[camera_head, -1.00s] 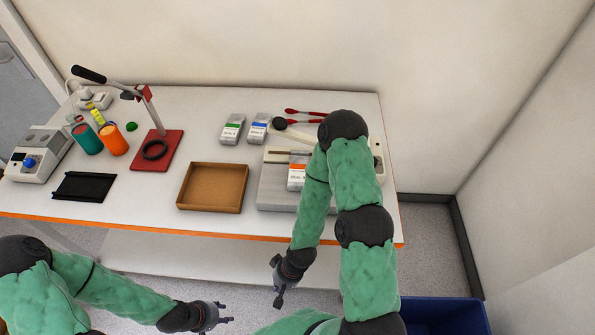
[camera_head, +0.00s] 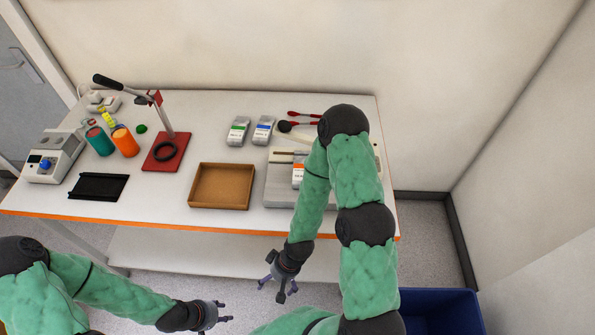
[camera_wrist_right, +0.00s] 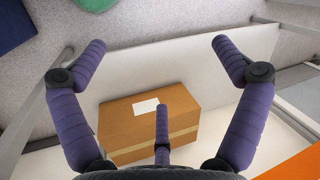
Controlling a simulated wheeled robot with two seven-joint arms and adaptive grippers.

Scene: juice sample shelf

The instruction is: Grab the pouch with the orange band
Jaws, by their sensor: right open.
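The pouch with the orange band (camera_head: 298,175) is on the grey slab (camera_head: 280,197) at the right part of the table. My right arm hides part of it. My right gripper (camera_head: 277,289) hangs in front of the table edge, well apart from the pouch, open and empty. Its spread purple fingers also show in the right wrist view (camera_wrist_right: 158,48), where no pouch is visible. My left gripper (camera_head: 227,312) is low in front of the table, empty, its fingers apart. A green-banded pouch (camera_head: 237,131) and a blue-banded pouch (camera_head: 263,129) stand behind the slab.
A brown tray (camera_head: 221,206) lies left of the slab. A red-based press (camera_head: 166,158), orange and green cylinders and a black holder (camera_head: 98,196) are further left. A cardboard box (camera_wrist_right: 150,122) shows in the wrist view. A blue bin (camera_head: 445,312) is at lower right.

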